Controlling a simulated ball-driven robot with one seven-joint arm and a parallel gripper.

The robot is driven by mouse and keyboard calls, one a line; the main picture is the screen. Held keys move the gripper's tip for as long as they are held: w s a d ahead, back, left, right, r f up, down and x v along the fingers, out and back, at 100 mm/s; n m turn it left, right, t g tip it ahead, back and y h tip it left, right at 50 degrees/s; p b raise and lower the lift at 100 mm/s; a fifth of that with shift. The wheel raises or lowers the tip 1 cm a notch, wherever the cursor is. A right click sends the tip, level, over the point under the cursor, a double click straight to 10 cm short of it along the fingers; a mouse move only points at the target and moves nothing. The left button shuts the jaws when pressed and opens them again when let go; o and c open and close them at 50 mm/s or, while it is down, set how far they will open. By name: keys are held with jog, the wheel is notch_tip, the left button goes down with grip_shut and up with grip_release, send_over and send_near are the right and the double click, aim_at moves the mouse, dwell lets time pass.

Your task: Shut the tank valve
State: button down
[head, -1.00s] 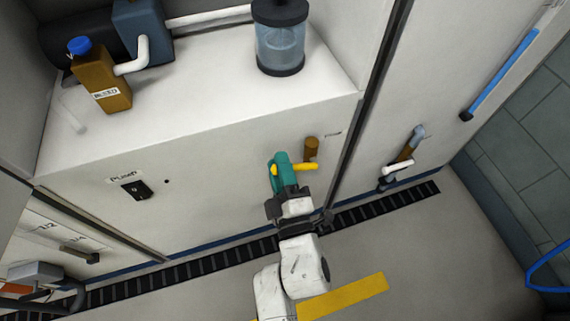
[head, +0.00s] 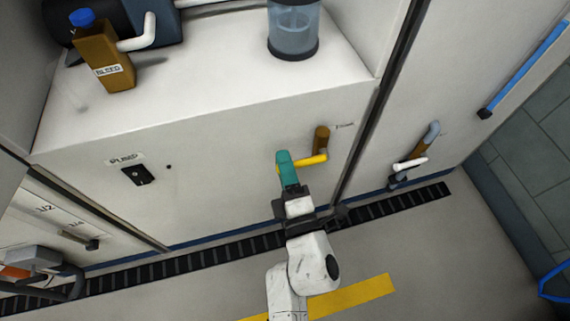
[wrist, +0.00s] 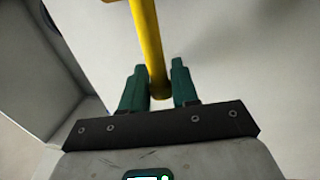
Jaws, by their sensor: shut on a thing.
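The valve on the white cabinet front has a brown stem (head: 321,139) and a yellow lever (head: 312,160). The lever runs left and slightly down from the stem in the head view. My gripper (head: 285,160), with green fingers, is shut on the lever's left end and hides part of it. In the wrist view the yellow lever (wrist: 147,40) comes down from the top, and its end sits between the two green fingers (wrist: 160,88). A small label beside the stem is too blurred to read.
A second valve with a white handle (head: 410,164) is on the panel to the right. A black switch (head: 137,175) is at left. A brown bottle (head: 106,60) and a clear canister (head: 293,32) stand on the counter. A dark floor grate (head: 200,248) runs along the cabinet base.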

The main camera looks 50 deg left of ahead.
jog(key=shift+f, duration=0.1)
jog(key=c, duration=1.1)
grip_release()
jog(key=shift+c, duration=0.2)
jog(key=p+v, duration=0.3)
jog(key=v, duration=0.7)
jog(key=shift+s+d, duration=0.2)
jog(key=shift+d, duration=0.1)
